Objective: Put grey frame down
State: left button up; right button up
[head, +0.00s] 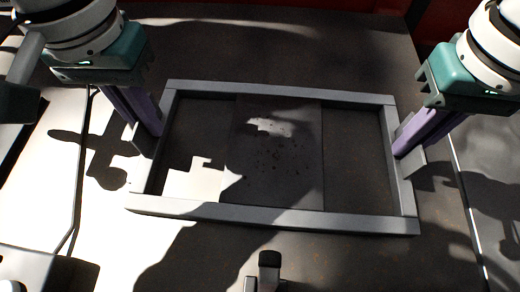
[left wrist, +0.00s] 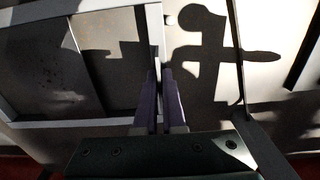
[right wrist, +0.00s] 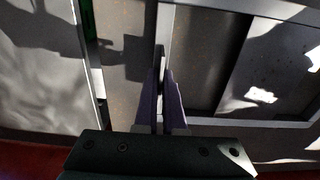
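The grey frame (head: 290,217) is a flat rectangle, level over the dark surface in the middle of the head view. My left gripper (head: 148,132) is closed on its left short bar, which also shows in the left wrist view (left wrist: 155,28). My right gripper (head: 405,148) is closed on its right short bar, which also shows in the right wrist view (right wrist: 165,28). The purple fingers straddle the bars. I cannot tell whether the frame touches the surface or hangs slightly above it.
A speckled dark panel (head: 275,165) shows inside the frame's outline. The dark table surface (head: 300,30) is clear behind the frame. A small black object (head: 269,261) stands at the bottom centre. Strong light and shadows cover the left side.

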pick_arm(q)
jog(key=o, duration=0.4)
jog(key=shift+r, duration=0.1)
pick_arm(e)
jog(key=o, duration=0.4)
jog(key=shift+r, duration=0.1)
jog(key=shift+r, duration=0.1)
pick_arm(q)
notch_tip(320, 180, up, 12)
jog(key=shift+f, duration=0.1)
pick_arm(e)
notch_tip(320, 180, up, 12)
jog(key=shift+f, duration=0.1)
